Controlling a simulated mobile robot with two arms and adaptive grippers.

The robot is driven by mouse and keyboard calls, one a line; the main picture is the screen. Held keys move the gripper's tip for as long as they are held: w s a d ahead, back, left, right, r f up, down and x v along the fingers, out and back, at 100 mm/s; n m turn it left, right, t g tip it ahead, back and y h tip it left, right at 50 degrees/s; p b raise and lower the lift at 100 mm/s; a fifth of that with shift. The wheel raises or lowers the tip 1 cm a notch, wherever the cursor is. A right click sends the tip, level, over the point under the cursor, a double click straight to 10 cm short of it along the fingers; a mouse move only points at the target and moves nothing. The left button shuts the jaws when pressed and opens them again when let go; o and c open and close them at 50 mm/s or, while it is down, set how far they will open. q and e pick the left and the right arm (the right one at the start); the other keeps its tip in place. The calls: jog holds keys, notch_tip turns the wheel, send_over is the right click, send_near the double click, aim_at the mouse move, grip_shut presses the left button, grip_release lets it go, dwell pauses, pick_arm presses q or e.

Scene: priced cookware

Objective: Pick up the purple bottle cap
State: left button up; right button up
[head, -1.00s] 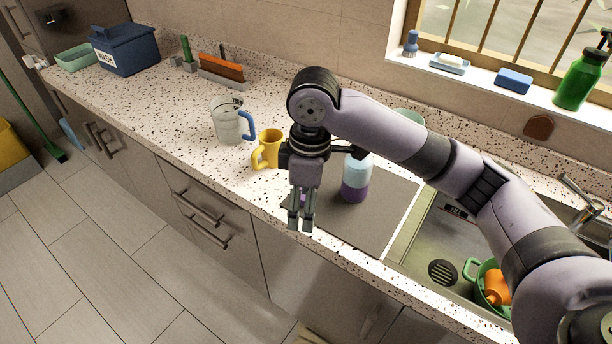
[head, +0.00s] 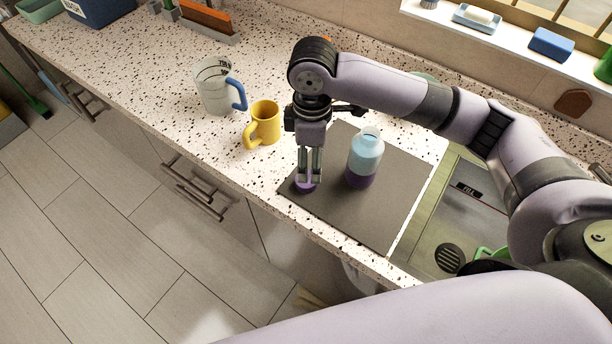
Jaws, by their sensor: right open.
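The purple bottle cap (head: 304,185) lies on the left part of the dark grey mat (head: 390,215) in the head view. My right gripper (head: 310,180) points down right over the cap, and its fingers hide part of it. The right gripper is open; I cannot tell whether its fingers touch the cap. A bottle (head: 365,158), light blue above and purple below, stands upright on the mat just right of the gripper. My left gripper is not in view.
A yellow mug (head: 263,124) and a clear measuring jug with a blue handle (head: 215,88) stand left of the mat. The sink (head: 455,215) is to the right, partly behind my arm. The counter's front edge runs close below the mat.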

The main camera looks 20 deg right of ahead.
aim_at(309, 179)
jog(key=f, duration=0.3)
jog(key=shift+w+d+f, duration=0.1)
jog(key=shift+w+f, duration=0.05)
jog(key=shift+w, duration=0.15)
jog(key=shift+f, duration=0.55)
jog(key=shift+s+f+p, duration=0.1)
jog(key=shift+f+p, duration=0.15)
jog(key=shift+p, duration=0.2)
jog(key=f, duration=0.1)
jog(key=f+p, duration=0.1)
jog(key=f, duration=0.1)
jog(key=shift+w+f, duration=0.3)
jog(key=shift+f, duration=0.55)
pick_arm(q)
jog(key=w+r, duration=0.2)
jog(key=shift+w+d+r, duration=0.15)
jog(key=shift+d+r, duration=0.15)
pick_arm(e)
jog(key=shift+c, duration=0.5)
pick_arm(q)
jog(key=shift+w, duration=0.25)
pick_arm(e)
jog(key=c, duration=0.9)
jog(key=shift+o, duration=0.2)
jog(key=shift+r, duration=0.1)
